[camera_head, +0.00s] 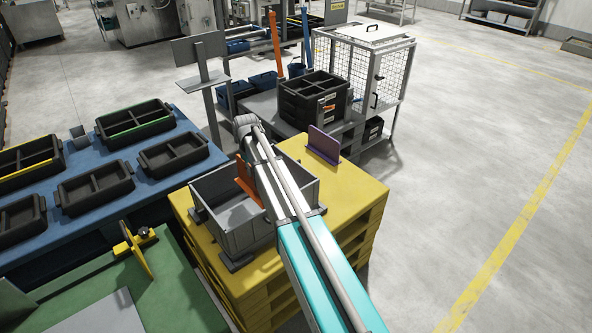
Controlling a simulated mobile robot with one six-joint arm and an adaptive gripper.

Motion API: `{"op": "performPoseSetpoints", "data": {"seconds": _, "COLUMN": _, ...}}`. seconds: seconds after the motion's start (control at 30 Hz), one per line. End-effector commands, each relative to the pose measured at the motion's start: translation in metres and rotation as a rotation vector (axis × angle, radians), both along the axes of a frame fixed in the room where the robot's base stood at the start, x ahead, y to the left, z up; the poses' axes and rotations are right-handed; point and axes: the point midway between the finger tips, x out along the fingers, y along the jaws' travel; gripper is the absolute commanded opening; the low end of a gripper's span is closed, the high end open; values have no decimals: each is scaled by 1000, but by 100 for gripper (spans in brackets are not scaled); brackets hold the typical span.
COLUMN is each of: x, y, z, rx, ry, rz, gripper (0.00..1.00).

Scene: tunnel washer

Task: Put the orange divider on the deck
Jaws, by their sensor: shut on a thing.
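An orange divider (247,181) shows upright at the grey bin, just left of my arm, which hides part of it. The open grey bin (217,230) stands on the yellow pallet stack, whose flat top (349,185) looks like the deck. My arm reaches from the lower right over the bin and bends above the divider. My gripper is hidden behind the arm, so its hold on the divider cannot be seen.
A purple divider (323,146) stands on the pallet top's far part. Several black divided trays (95,188) sit on a blue table (190,174) at left. A black crate (313,101) and wire cage (384,70) stand behind. The pallet's right part is clear.

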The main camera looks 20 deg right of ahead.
Motion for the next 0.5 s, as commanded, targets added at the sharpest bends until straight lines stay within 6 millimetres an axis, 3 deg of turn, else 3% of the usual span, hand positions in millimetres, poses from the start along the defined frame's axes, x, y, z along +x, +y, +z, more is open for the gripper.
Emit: {"op": "performPoseSetpoints", "data": {"seconds": 0.5, "x": 0, "y": 0, "z": 79, "rx": 0, "ry": 0, "rz": 0, "gripper": 0}}
